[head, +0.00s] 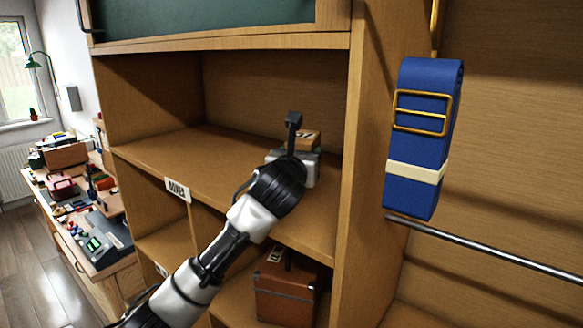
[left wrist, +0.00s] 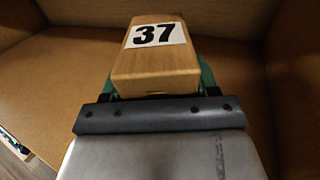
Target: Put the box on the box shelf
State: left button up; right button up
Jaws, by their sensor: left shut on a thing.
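A small light wooden box (left wrist: 155,66) with a white "37" label is between the green-padded fingers of my left gripper (left wrist: 160,84) in the left wrist view. The gripper is shut on it. In the head view the box (head: 309,137) shows only partly behind my left gripper (head: 297,150). Both are at the right part of an open wooden shelf compartment (head: 165,146). A white label (head: 177,189) is on its front edge; I cannot read it surely. I cannot tell whether the box touches the shelf board. My right gripper is not in view.
A side panel (head: 362,150) stands close right of my gripper. A blue strapped bundle (head: 420,145) hangs beyond it above a metal rail (head: 490,250). A brown case (head: 287,290) sits in the compartment below. The shelf's left part is clear. A cluttered workbench (head: 125,262) stands left.

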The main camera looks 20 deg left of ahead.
pick_arm(q)
jog(key=shift+s+f+p, duration=0.15)
jog(key=shift+f+p, duration=0.15)
jog(key=shift+f, duration=0.5)
jog(key=f, duration=0.2)
jog(key=shift+w+f+p, duration=0.4)
jog(key=shift+w+f, duration=0.1)
jog(key=shift+f, duration=0.15)
jog(key=shift+s+r, duration=0.1)
jog(key=shift+s, duration=0.15)
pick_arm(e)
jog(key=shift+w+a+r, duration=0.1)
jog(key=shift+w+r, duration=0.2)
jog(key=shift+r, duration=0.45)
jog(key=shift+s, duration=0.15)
pick_arm(q)
jog(key=o, duration=1)
jog(key=shift+w+f, duration=0.1)
jog(key=shift+f, duration=0.1)
jog(key=shift+o, duration=0.2)
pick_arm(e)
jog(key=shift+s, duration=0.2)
